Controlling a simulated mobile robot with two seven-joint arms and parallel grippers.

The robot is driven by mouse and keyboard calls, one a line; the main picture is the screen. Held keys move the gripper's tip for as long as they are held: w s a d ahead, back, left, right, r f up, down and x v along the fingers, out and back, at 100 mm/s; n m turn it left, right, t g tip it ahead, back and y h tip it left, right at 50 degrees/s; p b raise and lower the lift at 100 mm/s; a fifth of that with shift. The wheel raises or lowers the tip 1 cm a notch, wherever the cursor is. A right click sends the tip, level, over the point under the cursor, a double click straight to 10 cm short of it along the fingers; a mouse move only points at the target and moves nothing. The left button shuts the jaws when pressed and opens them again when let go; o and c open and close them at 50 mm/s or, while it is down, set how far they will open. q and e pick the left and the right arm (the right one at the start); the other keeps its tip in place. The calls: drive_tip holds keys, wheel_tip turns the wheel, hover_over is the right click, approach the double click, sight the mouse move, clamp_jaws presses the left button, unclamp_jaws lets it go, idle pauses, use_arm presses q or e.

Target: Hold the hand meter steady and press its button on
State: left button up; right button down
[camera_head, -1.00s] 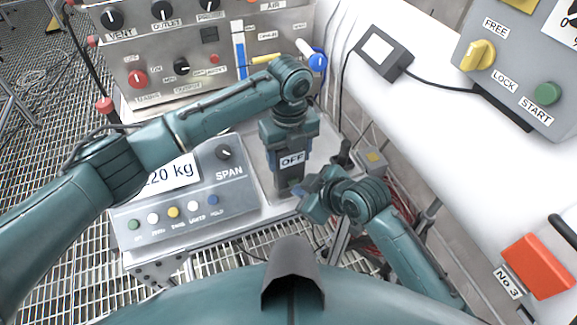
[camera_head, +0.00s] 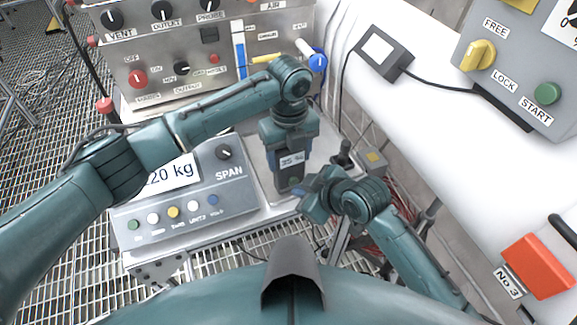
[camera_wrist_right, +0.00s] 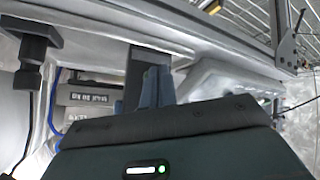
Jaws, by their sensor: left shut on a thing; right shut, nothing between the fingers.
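The hand meter (camera_head: 291,170) is a dark upright device with a small pale display, which now shows a number that looks like 35 %. A small green spot shows low on its face. My left gripper (camera_head: 288,137) comes from above and is shut on the hand meter's upper part. My right gripper (camera_head: 309,193) is shut and empty, with its tip right beside the meter's lower front; I cannot tell whether it touches. In the right wrist view its bluish fingers (camera_wrist_right: 157,88) show close together beside a dark upright shape, which may be the meter.
A grey SPAN scale box (camera_head: 240,190) with several coloured buttons stands left of the meter. A steel panel with knobs (camera_head: 205,50) is behind. A white ledge runs along the right.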

drive_tip(key=s+d, duration=0.2)
drive_tip(key=s, duration=0.3)
drive_tip(key=shift+s+d, duration=0.25)
idle(0.8)
use_arm(q)
drive_tip(key=o, duration=1.2)
